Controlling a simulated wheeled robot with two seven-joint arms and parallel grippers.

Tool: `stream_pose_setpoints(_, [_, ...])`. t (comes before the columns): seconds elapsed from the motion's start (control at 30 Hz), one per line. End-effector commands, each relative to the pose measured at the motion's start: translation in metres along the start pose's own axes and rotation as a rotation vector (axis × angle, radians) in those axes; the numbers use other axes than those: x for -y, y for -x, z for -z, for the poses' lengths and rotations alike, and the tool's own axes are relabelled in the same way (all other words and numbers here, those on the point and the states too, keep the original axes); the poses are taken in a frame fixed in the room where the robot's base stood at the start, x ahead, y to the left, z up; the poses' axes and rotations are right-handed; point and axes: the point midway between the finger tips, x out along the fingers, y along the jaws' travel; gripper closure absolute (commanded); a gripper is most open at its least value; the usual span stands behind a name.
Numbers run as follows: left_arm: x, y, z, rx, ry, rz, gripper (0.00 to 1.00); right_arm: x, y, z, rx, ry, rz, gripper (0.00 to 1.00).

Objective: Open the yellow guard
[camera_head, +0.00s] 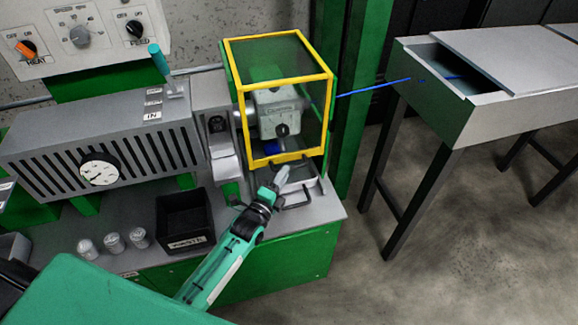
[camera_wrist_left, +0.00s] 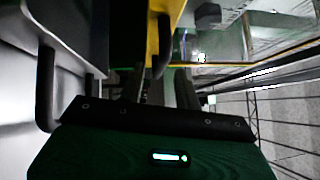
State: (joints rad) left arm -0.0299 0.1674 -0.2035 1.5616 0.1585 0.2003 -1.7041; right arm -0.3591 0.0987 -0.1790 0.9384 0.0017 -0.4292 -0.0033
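The yellow guard (camera_head: 329,112) is a box-shaped yellow frame with clear panels at the right end of the grey machine. It stands closed around a grey unit with a blue part low inside. My left gripper (camera_head: 282,174) is just below the guard's lower front bar. In the left wrist view, a yellow bar (camera_wrist_left: 159,14) carries a dark handle (camera_wrist_left: 162,55) just beyond the fingers. The fingers (camera_wrist_left: 163,92) look apart, with a gap between them. Whether they touch the handle is unclear. My right gripper is not in view.
A tray with a black handle (camera_head: 296,203) lies below the guard; a black handle (camera_wrist_left: 44,90) is close on the left in the wrist view. A black bin (camera_head: 186,217) and small cups (camera_head: 114,243) stand left.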

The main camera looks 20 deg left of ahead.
Motion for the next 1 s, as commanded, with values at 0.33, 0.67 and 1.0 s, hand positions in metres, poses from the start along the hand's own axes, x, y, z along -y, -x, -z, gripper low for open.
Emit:
stream_pose_setpoints(0.33, [0.0, -0.038, 0.0, 0.0, 0.001, 0.0, 0.67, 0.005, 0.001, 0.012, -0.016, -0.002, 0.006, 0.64])
stream_pose_setpoints(0.67, [0.0, -0.041, 0.0, 0.0, 0.001, -0.001, 0.67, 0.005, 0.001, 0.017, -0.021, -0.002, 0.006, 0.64])
stream_pose_setpoints(1.0, [0.0, -0.041, 0.0, 0.0, 0.001, -0.001, 1.0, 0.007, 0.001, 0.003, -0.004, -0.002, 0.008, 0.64])
